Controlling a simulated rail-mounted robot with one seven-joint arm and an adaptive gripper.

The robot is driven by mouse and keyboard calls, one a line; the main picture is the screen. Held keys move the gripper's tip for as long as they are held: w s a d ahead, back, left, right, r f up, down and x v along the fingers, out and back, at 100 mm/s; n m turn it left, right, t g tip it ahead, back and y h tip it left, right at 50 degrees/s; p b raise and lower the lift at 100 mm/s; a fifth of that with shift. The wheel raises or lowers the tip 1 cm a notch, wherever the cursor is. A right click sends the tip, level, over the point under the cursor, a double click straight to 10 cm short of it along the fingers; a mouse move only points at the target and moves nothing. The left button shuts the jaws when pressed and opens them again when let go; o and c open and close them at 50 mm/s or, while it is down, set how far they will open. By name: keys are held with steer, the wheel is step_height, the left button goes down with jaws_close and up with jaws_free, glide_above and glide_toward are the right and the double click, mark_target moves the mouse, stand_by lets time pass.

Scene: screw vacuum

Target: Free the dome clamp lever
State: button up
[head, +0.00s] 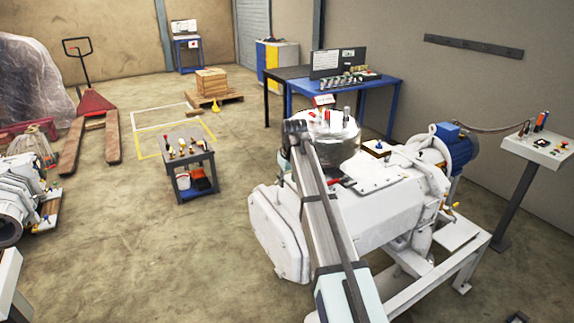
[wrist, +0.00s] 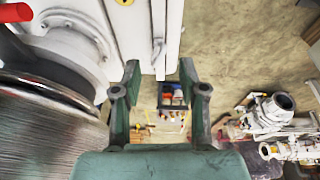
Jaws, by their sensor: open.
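The vacuum pump (head: 380,205) is a large white machine on a white frame. Its shiny metal dome (head: 342,152) stands at the far end and fills the lower left of the wrist view (wrist: 45,130). A red handle end (wrist: 14,12) shows at the wrist view's top left corner; a small red part (head: 341,182) also shows below the dome in the head view. I cannot tell for sure which part is the clamp lever. My gripper (wrist: 160,72) is open and empty, with dark green fingers beside the dome and white housing. In the head view my arm hides the gripper area.
A small grey cart (head: 188,158) stands left of the pump, with open floor around it. A blue workbench (head: 345,90) is behind, and a control panel (head: 540,150) stands at the right. White pump parts (wrist: 275,115) lie at the wrist view's right.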

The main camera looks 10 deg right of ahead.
steer(key=s+f, duration=0.3)
steer(key=f, duration=0.2)
steer(key=shift+f+m, duration=0.3)
steer(key=shift+f, duration=0.05)
